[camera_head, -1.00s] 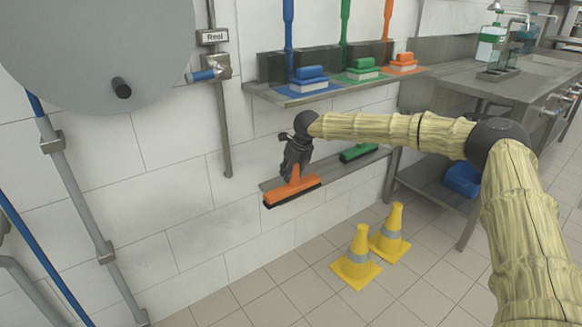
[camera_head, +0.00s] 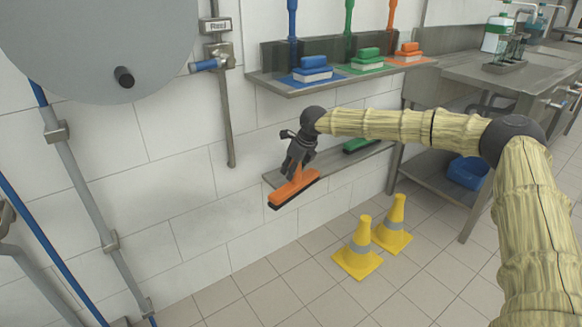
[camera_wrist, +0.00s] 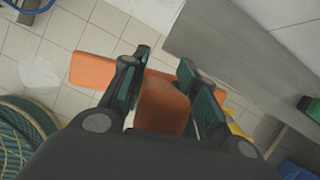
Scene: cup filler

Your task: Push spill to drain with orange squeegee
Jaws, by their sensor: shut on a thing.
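The orange squeegee (camera_head: 293,188) is held in my gripper (camera_head: 299,160), in front of the left end of the low wall shelf and above the floor. In the wrist view, my gripper (camera_wrist: 160,72) is shut around the orange handle (camera_wrist: 162,105), with the long orange head (camera_wrist: 93,70) beyond the fingers. A pale, whitish patch (camera_wrist: 38,78), possibly the spill, lies on the floor tiles at left in the wrist view. I cannot make out a drain for certain; a dark grey shape (camera_wrist: 27,10) sits at that view's upper left.
Two yellow cones (camera_head: 357,250) (camera_head: 393,226) stand on the floor right of the squeegee. A green squeegee (camera_head: 360,145) rests on the low shelf (camera_head: 340,165). A steel table (camera_head: 510,80) stands at right. Pipes (camera_head: 85,190) run down at left. Floor at bottom centre is clear.

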